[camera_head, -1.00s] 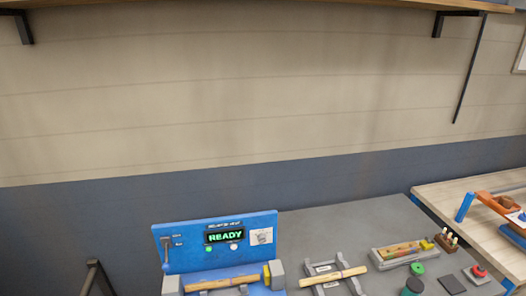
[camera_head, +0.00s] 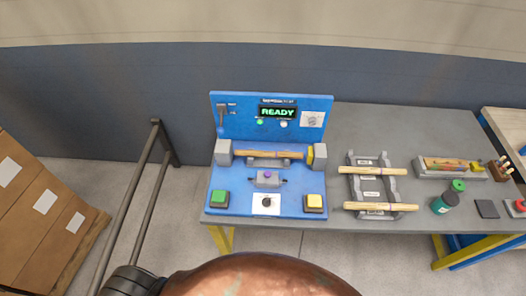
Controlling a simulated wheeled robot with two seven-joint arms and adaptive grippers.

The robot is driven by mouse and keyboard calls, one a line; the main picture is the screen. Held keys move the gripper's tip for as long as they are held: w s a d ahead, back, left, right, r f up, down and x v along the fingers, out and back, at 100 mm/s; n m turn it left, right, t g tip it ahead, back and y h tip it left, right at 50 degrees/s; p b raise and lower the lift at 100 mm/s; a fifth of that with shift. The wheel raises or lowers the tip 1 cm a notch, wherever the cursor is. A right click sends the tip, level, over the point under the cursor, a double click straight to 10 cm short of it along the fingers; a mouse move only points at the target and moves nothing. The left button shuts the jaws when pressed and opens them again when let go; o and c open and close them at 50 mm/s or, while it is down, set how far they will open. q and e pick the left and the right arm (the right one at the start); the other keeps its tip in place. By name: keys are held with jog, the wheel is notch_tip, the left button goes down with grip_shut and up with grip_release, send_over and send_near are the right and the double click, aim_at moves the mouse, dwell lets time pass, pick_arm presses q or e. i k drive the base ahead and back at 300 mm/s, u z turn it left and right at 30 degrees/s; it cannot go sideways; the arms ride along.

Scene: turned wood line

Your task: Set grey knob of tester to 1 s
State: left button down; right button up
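The blue tester (camera_head: 228,187) stands on the grey bench, with an upright back panel whose display (camera_head: 278,112) reads READY in green. A small dark knob (camera_head: 266,202) sits on a white plate at the tester's front middle. It may be the grey knob; its pointer and markings are too small to read. A green button (camera_head: 217,202) is to its left and a yellow button (camera_head: 314,202) to its right. A wooden turned piece (camera_head: 276,154) lies across the tester between two grey end blocks. Neither gripper is in view.
A grey lever (camera_head: 221,120) is at the panel's left. A dark rail (camera_head: 128,205) and cardboard boxes (camera_head: 35,220) are at left.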

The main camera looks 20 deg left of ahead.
aim_at(312, 121)
jog(key=k, duration=1.15)
jog(key=u, duration=0.75)
jog(key=i, duration=1.35)
jog(key=z, duration=0.95)
